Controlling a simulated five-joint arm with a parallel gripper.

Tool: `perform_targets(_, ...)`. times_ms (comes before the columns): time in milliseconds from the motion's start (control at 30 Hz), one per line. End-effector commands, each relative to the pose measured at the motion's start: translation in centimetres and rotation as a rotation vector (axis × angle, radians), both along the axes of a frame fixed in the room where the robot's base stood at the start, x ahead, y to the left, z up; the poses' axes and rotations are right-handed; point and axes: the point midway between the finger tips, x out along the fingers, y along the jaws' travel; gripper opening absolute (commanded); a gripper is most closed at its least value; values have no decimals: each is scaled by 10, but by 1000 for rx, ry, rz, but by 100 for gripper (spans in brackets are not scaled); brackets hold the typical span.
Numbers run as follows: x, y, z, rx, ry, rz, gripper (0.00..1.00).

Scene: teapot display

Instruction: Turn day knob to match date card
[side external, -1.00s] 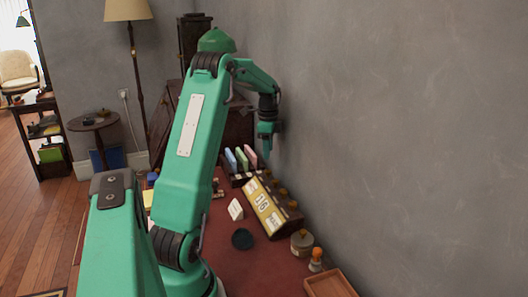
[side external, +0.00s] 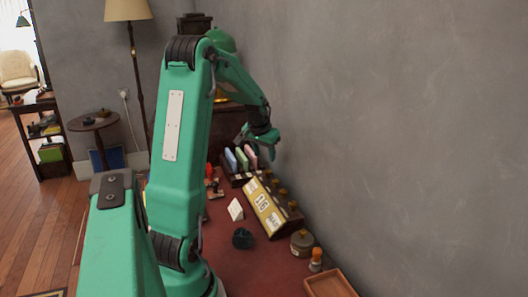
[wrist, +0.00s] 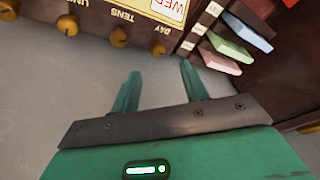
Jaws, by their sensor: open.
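The calendar box (side external: 262,208) stands on the red desk top against the wall, with a yellowish front and number cards. In the wrist view its knobs appear along the top edge, and the day knob (wrist: 158,48) sits beside the "DAY" label. The day window (wrist: 170,8) shows "WED" in red letters. A small white card (side external: 235,209), probably the date card, stands in front of the box; its writing is too small to read. My gripper (wrist: 160,72) is open and empty, its fingertips short of the day knob and spread to either side of it.
A rack with coloured booklets (side external: 241,158) stands just beyond the calendar's day end, close to my gripper. A round tin (side external: 302,243), an orange-topped stamp (side external: 316,260) and a wooden tray (side external: 330,284) stand at the near end. The grey wall bounds the right side.

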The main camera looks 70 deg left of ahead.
Motion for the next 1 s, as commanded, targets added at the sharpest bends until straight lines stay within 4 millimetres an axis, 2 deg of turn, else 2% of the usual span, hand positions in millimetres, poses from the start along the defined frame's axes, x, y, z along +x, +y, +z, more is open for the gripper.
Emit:
perform_targets(200,-3,-3,0,-5,-55,115,45)
perform_targets(567,-2,-2,-3,-6,-59,124,45)
perform_targets(767,1,1,-16,-8,-58,123,45)
perform_targets(1000,8,8,-40,-8,-58,122,45)
